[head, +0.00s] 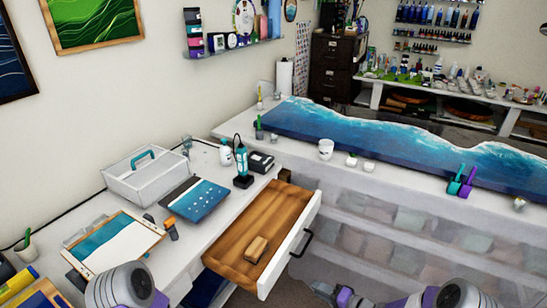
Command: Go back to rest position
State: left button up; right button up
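My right arm comes in along the bottom edge, and my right gripper (322,290) shows as a small dark shape at its left end, low in front of the cabinet. Its fingers are too small and dark to tell whether they are open or shut, and I see nothing clearly held. Only a rounded grey and purple part of my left arm shows at the bottom left; my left gripper is out of view.
An open wooden drawer (262,228) with a small wooden block (256,249) inside juts out from the left white counter. A blue resin slab (370,150) lies on the long counter.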

jog(key=s+a+f+n+g+h, duration=0.1)
jog(key=s+a+f+g+h, duration=0.35)
jog(key=s+f, duration=0.55)
jog(key=s+a+f+n+g+h, duration=0.1)
jog(key=s+n+g+h, duration=0.1)
jog(key=s, duration=1.3)
jog(key=n+g, duration=0.1)
jog(key=g, duration=0.1)
jog(key=shift+s+a+f+g, duration=0.2)
jog(key=shift+s+g, duration=0.15)
jog(key=shift+w+a, duration=0.1)
